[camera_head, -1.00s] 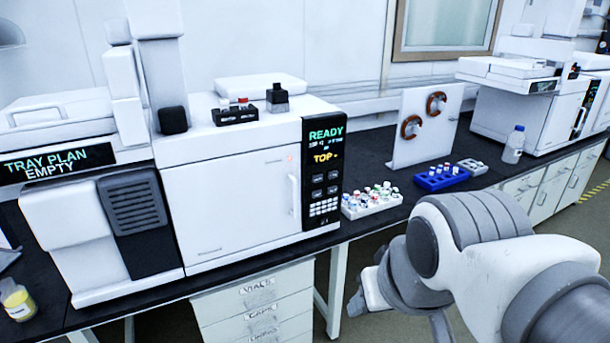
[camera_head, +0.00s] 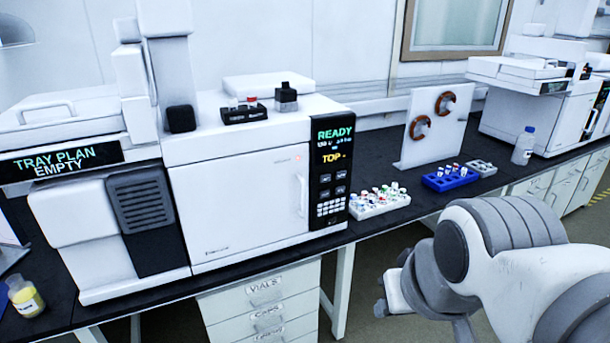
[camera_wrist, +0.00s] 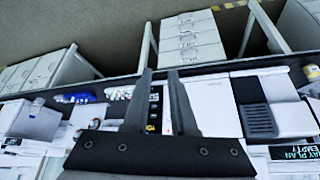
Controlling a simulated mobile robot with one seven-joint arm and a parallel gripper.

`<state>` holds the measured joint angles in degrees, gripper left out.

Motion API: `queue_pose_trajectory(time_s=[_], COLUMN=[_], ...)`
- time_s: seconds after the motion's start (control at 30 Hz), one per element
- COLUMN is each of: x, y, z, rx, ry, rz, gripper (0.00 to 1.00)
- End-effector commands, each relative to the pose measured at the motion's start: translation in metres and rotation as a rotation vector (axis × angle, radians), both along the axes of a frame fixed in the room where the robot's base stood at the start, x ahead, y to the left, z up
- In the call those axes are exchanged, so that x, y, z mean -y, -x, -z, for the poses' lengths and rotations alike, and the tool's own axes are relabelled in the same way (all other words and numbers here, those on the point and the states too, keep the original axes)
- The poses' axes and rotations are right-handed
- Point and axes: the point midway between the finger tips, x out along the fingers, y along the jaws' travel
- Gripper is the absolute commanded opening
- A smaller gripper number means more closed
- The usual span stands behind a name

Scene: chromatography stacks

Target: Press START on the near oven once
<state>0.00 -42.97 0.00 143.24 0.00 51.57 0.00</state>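The near oven (camera_head: 240,205) is a white box on the dark bench, with a closed door. Its black control panel (camera_head: 332,165) reads READY and TOP and carries small grey buttons (camera_head: 333,184); I cannot read which one is START. My gripper (camera_wrist: 159,72) is open and empty in the wrist view, its two dark fingers apart. Between and behind them the panel (camera_wrist: 154,112) shows, with the oven body (camera_wrist: 213,105) to the right. In the head view my arm is at the lower right, in front of the bench and apart from the panel; its fingers are not clearly seen there.
A vial rack (camera_head: 378,203) stands beside the panel, with a blue rack (camera_head: 448,180) further right. A white stand with brown rings (camera_head: 440,130) and a second instrument (camera_head: 520,112) are behind. White drawers (camera_head: 262,313) are below the bench. Floor is clear around my arm.

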Motion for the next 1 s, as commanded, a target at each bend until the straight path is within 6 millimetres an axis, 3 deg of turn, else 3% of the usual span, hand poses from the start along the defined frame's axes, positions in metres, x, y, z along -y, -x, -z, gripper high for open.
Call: queue_pose_trajectory(time_s=[0.03,0.1,0.13,1.0], x=[0.0000,0.0000,0.0000,0.0000], y=[0.0000,0.0000,0.0000,0.0000], z=[0.0000,0.0000,0.0000,0.0000], rx=[0.000,0.000,0.000,0.000], ry=[0.000,0.000,0.000,0.000], rz=[0.000,0.000,0.000,0.000], gripper=[0.14,0.01,0.00,0.00])
